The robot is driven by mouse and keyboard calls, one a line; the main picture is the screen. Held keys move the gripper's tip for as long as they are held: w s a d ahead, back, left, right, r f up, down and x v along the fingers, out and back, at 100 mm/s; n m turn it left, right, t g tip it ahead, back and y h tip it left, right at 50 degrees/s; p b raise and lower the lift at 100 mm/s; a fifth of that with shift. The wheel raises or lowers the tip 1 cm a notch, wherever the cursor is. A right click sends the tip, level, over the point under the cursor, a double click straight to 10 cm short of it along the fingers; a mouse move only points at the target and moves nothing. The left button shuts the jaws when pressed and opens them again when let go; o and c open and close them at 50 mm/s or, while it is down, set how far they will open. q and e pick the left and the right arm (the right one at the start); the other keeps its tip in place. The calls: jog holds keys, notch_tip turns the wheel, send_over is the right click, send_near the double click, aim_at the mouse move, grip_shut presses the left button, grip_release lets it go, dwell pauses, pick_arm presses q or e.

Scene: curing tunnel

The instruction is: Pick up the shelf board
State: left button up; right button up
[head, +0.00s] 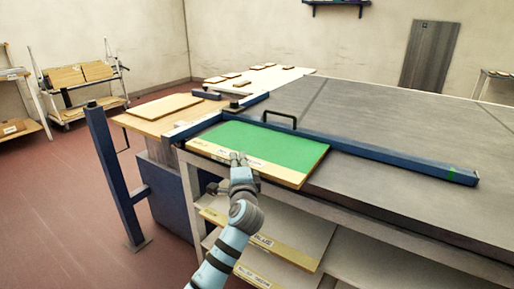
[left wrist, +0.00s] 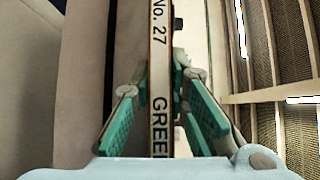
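The shelf board is a green-topped panel (head: 265,140) with a pale, labelled front strip. It lies flat at the near left corner of the grey table. My left gripper (head: 238,158) is at the middle of its front edge. In the left wrist view the board's narrow edge (left wrist: 159,60), lettered "No. 27" and the start of "GREEN", runs upright through the picture. My left gripper's green-padded fingers (left wrist: 158,105) are spread, one set on each side of that edge. Whether the fingertips touch the board cannot be told. My right gripper is not in view.
A blue rail (head: 380,152) with a black handle (head: 280,116) runs just behind the board. Other labelled boards (head: 262,242) sit on shelves below. A blue post (head: 115,175) stands at left. The grey tabletop (head: 400,110) is clear behind the rail.

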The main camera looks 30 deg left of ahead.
pick_arm(q)
jog(key=shift+r, duration=0.15)
grip_shut()
jog(key=shift+r, duration=0.25)
notch_tip(320, 180, up, 19)
jog(key=p, duration=0.7)
jog(key=shift+r, duration=0.15)
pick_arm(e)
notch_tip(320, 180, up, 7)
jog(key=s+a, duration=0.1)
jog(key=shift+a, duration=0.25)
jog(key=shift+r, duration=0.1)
